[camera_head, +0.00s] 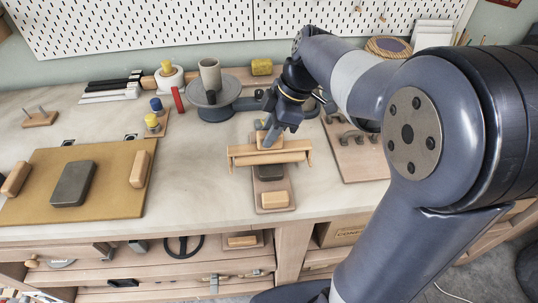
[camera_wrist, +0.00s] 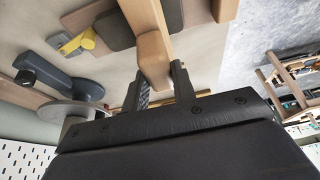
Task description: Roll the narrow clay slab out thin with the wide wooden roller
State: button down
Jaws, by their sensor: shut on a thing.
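My gripper (camera_head: 270,136) is shut on the wooden grip (camera_head: 263,141) of the wide wooden roller (camera_head: 290,153). The grip also shows between the fingers in the wrist view (camera_wrist: 150,45). The roller lies crosswise in the head view, over the far part of a narrow board (camera_head: 262,188). A dark grey clay slab (camera_head: 269,173) on that board shows just in front of the roller; its far part is hidden. I cannot tell whether the roller touches it. A wider grey slab (camera_head: 73,184) lies on a tan mat (camera_head: 110,190) at left.
A wooden block (camera_head: 274,200) sits at the narrow board's near end. Wooden blocks (camera_head: 140,169) flank the wider slab. A grey turntable (camera_head: 213,108) with a cup stands behind left, and a board with dark tools (camera_head: 355,155) lies at right. The bench between mat and narrow board is clear.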

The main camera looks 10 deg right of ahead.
jog(key=shift+f, duration=0.1)
jog(key=shift+s, duration=0.15)
jog(key=shift+s+b, duration=0.25)
jog(key=shift+b, duration=0.05)
jog(key=shift+s+b, duration=0.3)
jog(key=shift+s, duration=0.95)
jog(key=shift+f, duration=0.1)
dwell(0.3)
jog(key=shift+w+p, duration=0.4)
jog(key=shift+w, duration=1.9)
